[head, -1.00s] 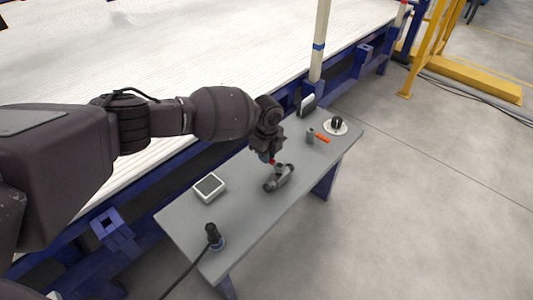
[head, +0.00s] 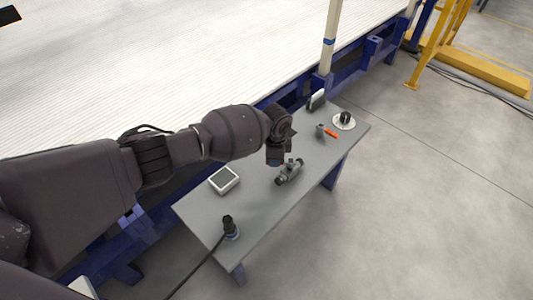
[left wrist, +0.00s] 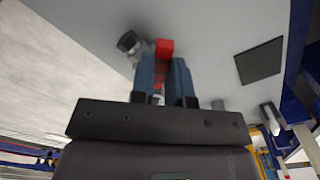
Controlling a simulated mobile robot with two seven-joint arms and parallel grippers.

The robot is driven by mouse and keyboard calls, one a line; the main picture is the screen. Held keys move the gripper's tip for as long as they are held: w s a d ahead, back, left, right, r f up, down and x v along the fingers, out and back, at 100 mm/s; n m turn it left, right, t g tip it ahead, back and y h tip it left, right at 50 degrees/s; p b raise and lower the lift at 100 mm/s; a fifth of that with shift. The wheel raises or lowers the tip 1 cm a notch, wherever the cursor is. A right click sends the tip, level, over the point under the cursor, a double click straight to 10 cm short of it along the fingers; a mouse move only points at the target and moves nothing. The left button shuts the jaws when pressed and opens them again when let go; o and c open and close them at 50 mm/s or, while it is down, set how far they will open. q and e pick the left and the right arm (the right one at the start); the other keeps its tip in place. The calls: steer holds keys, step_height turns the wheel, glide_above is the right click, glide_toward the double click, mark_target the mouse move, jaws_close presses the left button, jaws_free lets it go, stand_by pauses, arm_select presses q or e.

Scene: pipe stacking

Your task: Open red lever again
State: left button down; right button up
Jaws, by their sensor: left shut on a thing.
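A dark grey pipe valve (head: 289,173) lies on the grey table. My left gripper (head: 276,161) points down at its upper left side. In the left wrist view, my left gripper (left wrist: 162,80) has both fingers closed around the red lever (left wrist: 165,48), whose red end shows between and beyond the fingertips. Part of the dark valve (left wrist: 132,44) shows just left of the lever there. In the head view the lever is hidden by the gripper. My right gripper is not in view.
On the grey table (head: 250,205) are a white-framed square device (head: 224,180), a black cabled plug (head: 230,227), another fitting with an orange-red handle (head: 330,133) and a white round base with a black knob (head: 344,120). A blue frame runs behind.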

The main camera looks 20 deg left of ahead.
arm_select(q)
steer(key=s+n+p, duration=0.1)
steer(key=n, duration=0.1)
steer(key=s+d+n+p, duration=0.1)
steer(key=n, duration=0.2)
steer(key=d+n+p, duration=0.1)
steer(key=n, duration=0.1)
steer(key=shift+s+r+n, duration=0.1)
steer(key=shift+s+n, duration=0.2)
steer(key=shift+s, duration=0.1)
steer(key=shift+s+d+n, duration=0.25)
steer(key=shift+d+n, duration=0.1)
steer(key=shift+n, duration=0.55)
steer(key=c, duration=1.1)
jaws_free()
steer(key=shift+p, duration=0.3)
